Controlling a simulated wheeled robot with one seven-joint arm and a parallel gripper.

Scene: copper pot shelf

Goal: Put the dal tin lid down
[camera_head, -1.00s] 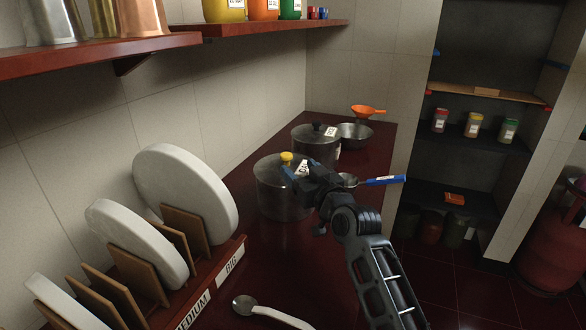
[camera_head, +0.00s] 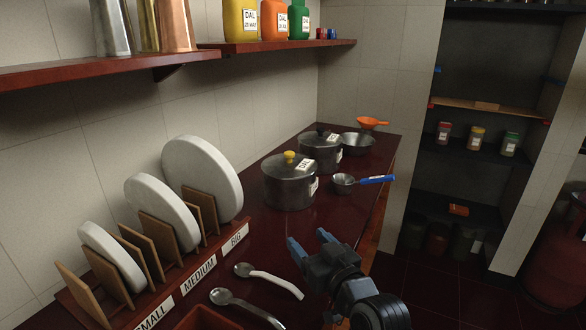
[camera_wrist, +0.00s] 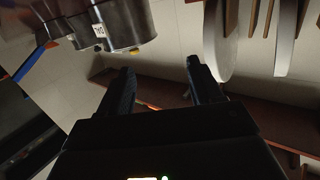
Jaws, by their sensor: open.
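The dal tin (camera_head: 289,192) is a grey metal pot with a DAL label, standing on the dark red counter. Its lid (camera_head: 278,164), with a yellow knob (camera_head: 289,155), sits on top of it and looks level. My gripper (camera_head: 308,239) is open and empty, over the counter in front of the tin and apart from it. In the wrist view the open fingers (camera_wrist: 160,68) have nothing between them, and a labelled pot (camera_wrist: 125,22) shows upside down at the upper left.
A second lidded pot (camera_head: 321,158), a steel bowl (camera_head: 357,146) and a blue-handled pan (camera_head: 345,184) stand around the tin. Two spoons (camera_head: 270,280) lie nearer. A rack of white discs (camera_head: 203,178) lines the left. A shelf (camera_head: 100,72) hangs above.

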